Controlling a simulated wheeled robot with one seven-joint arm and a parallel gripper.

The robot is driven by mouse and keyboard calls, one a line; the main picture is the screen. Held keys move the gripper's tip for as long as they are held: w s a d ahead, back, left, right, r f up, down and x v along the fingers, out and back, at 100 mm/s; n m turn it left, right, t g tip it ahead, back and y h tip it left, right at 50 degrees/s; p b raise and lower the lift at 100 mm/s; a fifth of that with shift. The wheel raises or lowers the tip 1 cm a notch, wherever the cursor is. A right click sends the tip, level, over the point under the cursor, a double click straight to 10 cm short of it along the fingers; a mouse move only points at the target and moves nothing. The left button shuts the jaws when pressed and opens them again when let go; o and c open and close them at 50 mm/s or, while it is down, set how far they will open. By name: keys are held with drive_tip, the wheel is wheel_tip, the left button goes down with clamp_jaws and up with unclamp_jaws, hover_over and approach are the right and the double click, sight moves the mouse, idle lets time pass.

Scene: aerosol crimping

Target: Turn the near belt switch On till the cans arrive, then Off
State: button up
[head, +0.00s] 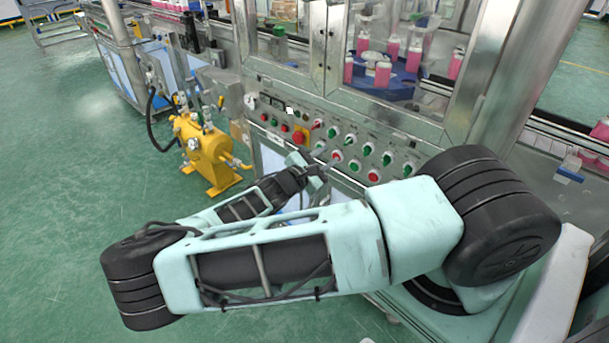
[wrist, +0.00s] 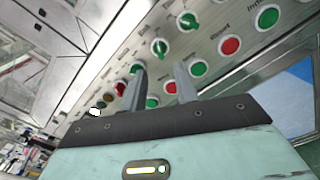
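The control panel (head: 345,135) on the machine front carries rows of green switch knobs and red and green buttons. Green switch knobs also show in the wrist view (wrist: 159,47), above and beyond my fingertips. The labels are too small or blurred to tell which is the near belt switch. My gripper (head: 323,163) is in front of the lower part of the panel. In the wrist view my gripper (wrist: 160,76) has its two fingers apart, with nothing seen held between them. Contact with the panel cannot be told. Pink cans (head: 392,48) stand inside the machine.
A red emergency button on a yellow base (head: 299,138) is left of the switches. A yellow tank with gauges (head: 207,150) stands on the floor at left. A pink can (head: 600,131) is on the belt at far right. Green floor at left is clear.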

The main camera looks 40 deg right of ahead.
drive_tip(key=a+b, duration=0.1)
drive_tip(key=a, duration=0.8)
drive_tip(key=shift+s, duration=0.4)
drive_tip(key=shift+a, duration=0.1)
drive_tip(key=s+a+f+m+g+y, duration=0.3)
drive_tip(key=s+a+m+g+y, duration=0.15)
drive_tip(key=s+a+y, duration=0.7)
drive_tip(key=s+a+r+t+y, duration=0.1)
drive_tip(key=s+a+r+y, duration=0.2)
drive_tip(key=s+a+r, duration=0.2)
drive_tip(key=s+a+r+t+y, duration=0.2)
drive_tip(key=s+a+r+y, duration=0.2)
drive_tip(key=a+r, duration=0.6)
wheel_tip(320, 180, up, 4)
drive_tip(key=shift+s+a+r+m, duration=0.15)
drive_tip(key=shift+s+m, duration=0.2)
drive_tip(key=shift+s, duration=0.05)
